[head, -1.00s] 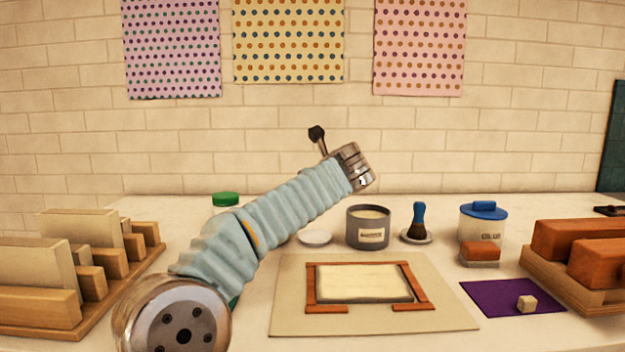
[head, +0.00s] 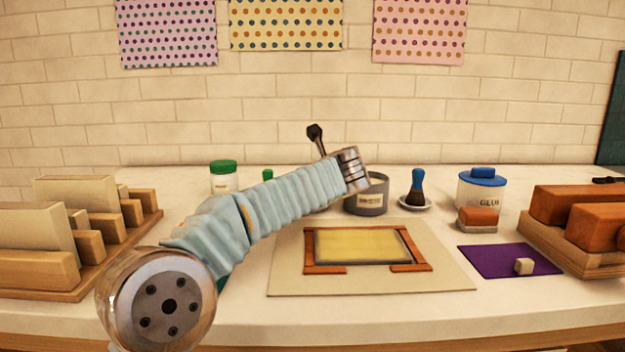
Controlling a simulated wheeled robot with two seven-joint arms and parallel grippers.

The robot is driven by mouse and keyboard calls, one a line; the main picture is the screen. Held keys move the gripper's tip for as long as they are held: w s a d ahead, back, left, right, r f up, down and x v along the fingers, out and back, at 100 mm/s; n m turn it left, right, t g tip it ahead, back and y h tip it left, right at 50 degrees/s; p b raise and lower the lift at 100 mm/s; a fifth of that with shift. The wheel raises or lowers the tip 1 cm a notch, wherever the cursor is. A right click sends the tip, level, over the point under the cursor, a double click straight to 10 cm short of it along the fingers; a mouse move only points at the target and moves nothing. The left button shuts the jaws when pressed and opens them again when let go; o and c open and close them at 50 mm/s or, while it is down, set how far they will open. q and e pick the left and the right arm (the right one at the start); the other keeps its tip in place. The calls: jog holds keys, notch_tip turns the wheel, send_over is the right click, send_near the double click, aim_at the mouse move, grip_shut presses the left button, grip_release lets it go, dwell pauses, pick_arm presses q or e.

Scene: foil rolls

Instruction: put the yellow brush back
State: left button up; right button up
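I cannot make out a yellow brush. My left arm (head: 275,205) reaches in from the left across the table and ends in a silver wrist (head: 354,170) in front of a grey pot (head: 371,197). A dark knobbed piece (head: 315,133) sticks up behind the wrist; I cannot tell what it is. My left gripper's fingers cannot be made out. My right gripper is not in view. A blue-handled brush (head: 416,188) stands upright on a white saucer (head: 428,204). A green top (head: 268,175) shows behind my arm, mostly hidden. A framed yellow panel (head: 360,246) lies on a beige board (head: 372,283).
Wooden racks stand at left (head: 85,240) and right (head: 580,225). A glue jar (head: 482,192), a red-brown block (head: 478,218), a green-lidded jar (head: 223,178) and a purple cloth (head: 495,262) with a small cube (head: 523,266) are on the table. The table's front strip is clear.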

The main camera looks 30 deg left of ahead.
pick_arm(q)
jog(key=shift+f, duration=0.55)
dwell(0.7)
jog(key=o, duration=1.7)
jog(key=shift+o, duration=0.2)
jog(key=shift+r, duration=0.1)
notch_tip(320, 180, up, 2)
jog(key=shift+r+p, duration=0.15)
jog(key=shift+p, duration=0.85)
jog(key=shift+r, duration=3.3)
